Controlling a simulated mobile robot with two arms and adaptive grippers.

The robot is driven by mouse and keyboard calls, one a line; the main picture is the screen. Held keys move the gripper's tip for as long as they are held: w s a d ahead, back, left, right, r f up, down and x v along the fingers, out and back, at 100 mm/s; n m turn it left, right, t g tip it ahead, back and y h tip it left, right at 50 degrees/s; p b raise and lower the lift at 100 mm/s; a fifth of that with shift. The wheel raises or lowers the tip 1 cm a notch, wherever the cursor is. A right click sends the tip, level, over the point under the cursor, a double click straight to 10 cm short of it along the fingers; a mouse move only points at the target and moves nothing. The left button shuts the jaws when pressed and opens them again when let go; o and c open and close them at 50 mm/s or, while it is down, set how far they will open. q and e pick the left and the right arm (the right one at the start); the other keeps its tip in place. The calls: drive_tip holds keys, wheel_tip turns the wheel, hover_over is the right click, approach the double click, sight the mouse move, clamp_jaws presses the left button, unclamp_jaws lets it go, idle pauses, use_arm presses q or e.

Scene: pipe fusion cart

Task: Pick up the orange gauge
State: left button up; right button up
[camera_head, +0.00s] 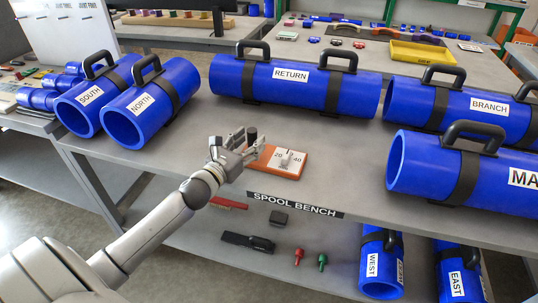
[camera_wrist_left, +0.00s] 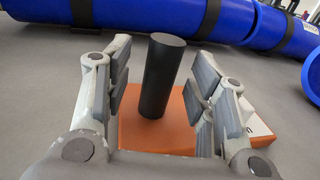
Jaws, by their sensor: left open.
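The orange gauge (camera_head: 273,167) lies near the front edge of the grey spool bench, with a white block marked 20 and 40 on its orange base. A black upright cylinder (camera_wrist_left: 160,85) stands on the orange base (camera_wrist_left: 140,135) in the left wrist view. My left gripper (camera_head: 240,143) is open at the left end of the gauge. Its fingers stand on either side of the cylinder, with a visible gap to each. The white block is partly hidden behind the right finger in the wrist view. My right gripper is in neither view.
Blue pipes marked SOUTH (camera_head: 72,110), NORTH (camera_head: 150,105), RETURN (camera_head: 310,88), BRANCH (camera_head: 476,107) and MA (camera_head: 412,168) surround the gauge on the bench. The bench top between gauge and RETURN pipe is clear. A lower shelf holds WEST (camera_head: 375,270) and EAST (camera_head: 453,277) pipes.

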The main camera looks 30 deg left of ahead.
use_arm(q)
drive_tip(key=shift+w, duration=1)
drive_tip(key=shift+c, duration=0.4)
clamp_jaws()
